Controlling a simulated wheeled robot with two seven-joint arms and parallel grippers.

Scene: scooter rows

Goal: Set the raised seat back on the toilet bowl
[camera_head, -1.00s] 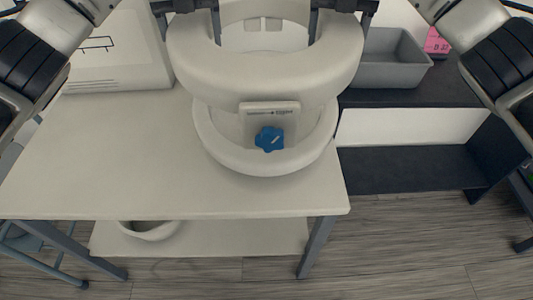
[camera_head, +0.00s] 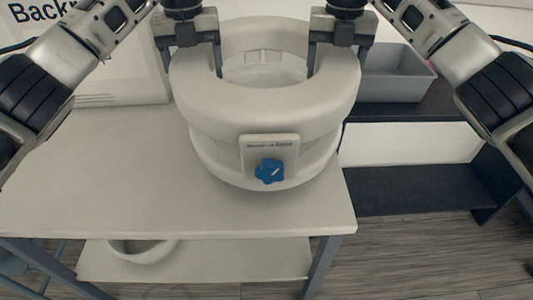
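The raised seat (camera_head: 265,108) is a thick white ring with a front bracket and a blue knob (camera_head: 270,171). It sits low over the white toilet bowl (camera_head: 215,160), level and roughly centred. Only the bowl's lower front and sides show beneath it; I cannot tell whether the seat rests fully on the rim. My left gripper (camera_head: 190,62) straddles the seat's left wall, one finger inside and one outside. My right gripper (camera_head: 337,62) straddles the right wall the same way. Both appear shut on the seat; the contact at the outer fingers is partly hidden.
The bowl stands on a white table (camera_head: 100,170) with a lower shelf holding a white round basin (camera_head: 142,250). A white box (camera_head: 120,60) stands at left. A grey bin (camera_head: 395,75) stands on a dark shelf unit (camera_head: 410,185) at right. The table's front left is clear.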

